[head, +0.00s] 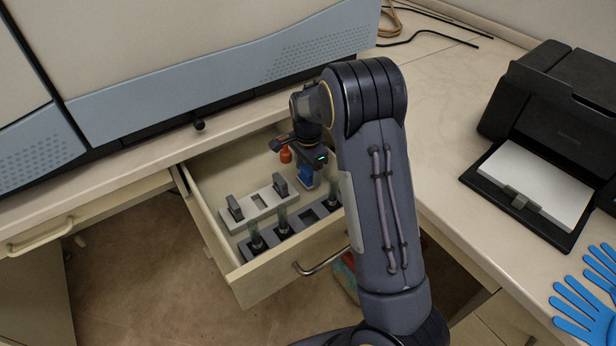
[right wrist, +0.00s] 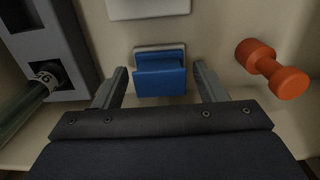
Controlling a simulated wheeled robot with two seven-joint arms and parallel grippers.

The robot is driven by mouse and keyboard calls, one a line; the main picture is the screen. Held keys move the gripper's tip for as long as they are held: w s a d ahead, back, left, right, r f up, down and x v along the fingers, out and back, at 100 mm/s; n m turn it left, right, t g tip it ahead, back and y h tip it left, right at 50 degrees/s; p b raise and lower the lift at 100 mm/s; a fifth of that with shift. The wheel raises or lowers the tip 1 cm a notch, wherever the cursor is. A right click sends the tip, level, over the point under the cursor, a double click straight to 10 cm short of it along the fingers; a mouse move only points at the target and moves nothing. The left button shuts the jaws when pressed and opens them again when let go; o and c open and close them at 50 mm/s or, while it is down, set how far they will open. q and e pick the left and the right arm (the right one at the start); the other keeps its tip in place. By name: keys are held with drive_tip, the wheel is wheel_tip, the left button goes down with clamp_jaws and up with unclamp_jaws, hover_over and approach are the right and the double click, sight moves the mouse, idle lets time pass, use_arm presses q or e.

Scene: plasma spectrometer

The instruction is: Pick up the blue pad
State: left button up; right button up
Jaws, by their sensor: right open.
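The blue pad (right wrist: 161,76) sits in the open drawer, on or against a pale grey piece, in the right wrist view. In the head view the blue pad (head: 305,178) shows as a small blue patch just below my right gripper (head: 303,168). In the right wrist view my right gripper (right wrist: 160,88) is open, with one finger on each side of the pad and visible gaps between. The fingers appear apart from the pad. My left gripper is not in view.
An orange dumbbell-shaped piece (right wrist: 271,69) lies right of the right finger. A dark grey rack (right wrist: 57,45) with a glass tube stands at left. The drawer (head: 232,277) also holds a light grey holder (head: 259,207). A printer (head: 552,120) and blue gloves (head: 585,308) are at right.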

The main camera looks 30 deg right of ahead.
sight(308, 170)
drive_tip(key=shift+c, duration=0.2)
drive_tip(key=c, duration=0.9)
drive_tip(key=shift+r, duration=0.1)
drive_tip(key=shift+r, duration=0.5)
wheel_tip(308, 170, up, 3)
drive_tip(key=shift+s+a+f+p, duration=0.1)
drive_tip(key=shift+f+p, duration=0.05)
drive_tip(key=shift+p, duration=0.15)
drive_tip(key=s+a+r, duration=0.2)
drive_tip(key=s+r, duration=0.1)
drive_tip(key=s, duration=0.1)
drive_tip(key=s+a+r+p, duration=0.1)
drive_tip(key=s+a+r, duration=0.1)
drive_tip(key=s+r, duration=0.1)
drive_tip(key=s+a+r, duration=0.3)
drive_tip(key=s, duration=0.2)
drive_tip(key=shift+r, duration=0.1)
